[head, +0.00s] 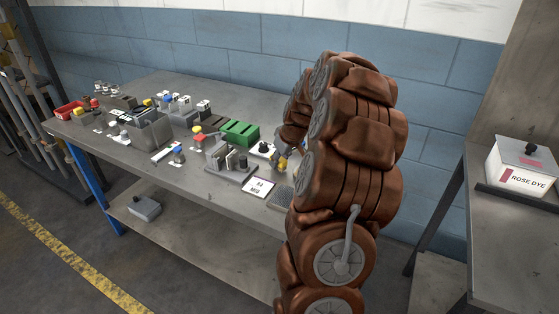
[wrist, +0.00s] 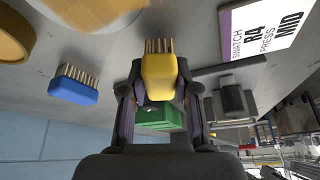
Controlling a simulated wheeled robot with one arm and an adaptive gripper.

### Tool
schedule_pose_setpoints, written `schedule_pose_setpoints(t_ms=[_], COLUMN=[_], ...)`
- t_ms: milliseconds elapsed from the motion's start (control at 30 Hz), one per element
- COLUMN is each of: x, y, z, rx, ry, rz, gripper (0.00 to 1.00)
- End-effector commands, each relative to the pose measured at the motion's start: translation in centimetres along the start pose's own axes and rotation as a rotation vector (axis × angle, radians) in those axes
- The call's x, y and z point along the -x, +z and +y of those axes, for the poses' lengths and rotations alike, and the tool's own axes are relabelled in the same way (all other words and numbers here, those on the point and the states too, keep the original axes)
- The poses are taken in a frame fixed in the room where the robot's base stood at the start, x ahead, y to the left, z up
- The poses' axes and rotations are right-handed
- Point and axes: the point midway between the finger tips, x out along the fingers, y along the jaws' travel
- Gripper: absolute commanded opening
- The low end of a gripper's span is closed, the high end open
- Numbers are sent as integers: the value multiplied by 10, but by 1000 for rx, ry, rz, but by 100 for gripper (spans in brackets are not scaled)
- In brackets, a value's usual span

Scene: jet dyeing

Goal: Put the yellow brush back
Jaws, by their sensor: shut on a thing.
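The yellow brush (wrist: 160,76) is between the two fingers of my gripper (wrist: 160,92) in the wrist view, with its tan bristles towards the top of the picture. My gripper is shut on it. In the head view my gripper (head: 283,158) is over the right part of the workbench (head: 232,190), largely hidden by my arm, and only a small yellow patch shows there. A blue brush (wrist: 73,90) lies apart, left of the gripper in the wrist view. I cannot tell whether the yellow brush touches the bench.
A white sign reading "R4 MID" (head: 259,187) lies near the bench's front edge. A green box (head: 240,132), a grey press-like fixture (head: 231,164) and several small containers crowd the bench to the left. A rose dye box (head: 522,168) stands on a separate right table.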

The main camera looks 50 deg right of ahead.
Motion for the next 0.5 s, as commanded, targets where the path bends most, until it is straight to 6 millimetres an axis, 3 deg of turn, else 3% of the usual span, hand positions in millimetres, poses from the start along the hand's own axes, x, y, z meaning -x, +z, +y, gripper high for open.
schedule_pose_setpoints(t_ms=[467,500], x=[-12,-11], y=[6,5], z=[0,0], rx=[0,0], ry=[-1,-1], rz=[-1,-1], gripper=[0,34])
